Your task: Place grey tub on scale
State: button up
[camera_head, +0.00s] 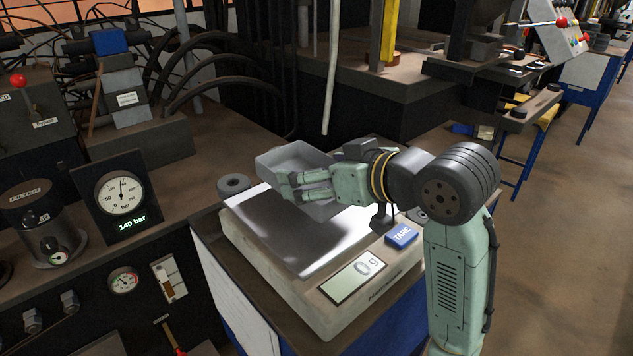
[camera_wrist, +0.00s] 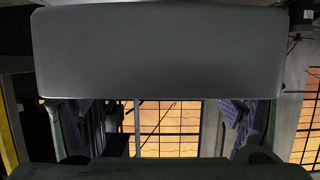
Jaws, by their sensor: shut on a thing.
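The grey tub (camera_head: 290,160) is held by my gripper (camera_head: 308,184) over the far part of the scale. In the wrist view the grey tub (camera_wrist: 160,50) fills the upper part of the picture, with the fingers (camera_wrist: 165,125) below it. The scale has a shiny metal plate (camera_head: 283,240), a blue TARE button and a display (camera_head: 353,278) that reads 0 g. The tub appears to be above the plate, apart from it; the gap under it is hard to judge.
A dark disc (camera_head: 234,185) lies left of the tub beside the scale. A pressure gauge (camera_head: 122,193) reading 140 bar and a filter canister (camera_head: 42,222) stand at the left. Machinery and thick hoses are behind. The floor at the right is clear.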

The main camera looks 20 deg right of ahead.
jog(key=shift+f+p, duration=0.3)
jog(key=shift+f, duration=1.45)
jog(key=shift+f, duration=0.15)
jog(key=o, duration=1.1)
jog(key=shift+s+r, duration=0.1)
jog(key=shift+r, duration=0.1)
jog(key=b+v, duration=0.1)
jog(key=v, duration=1)
jog(key=shift+s+d+r+b, duration=0.15)
jog(key=shift+s+r+b, duration=0.05)
jog(key=shift+s+b, duration=0.2)
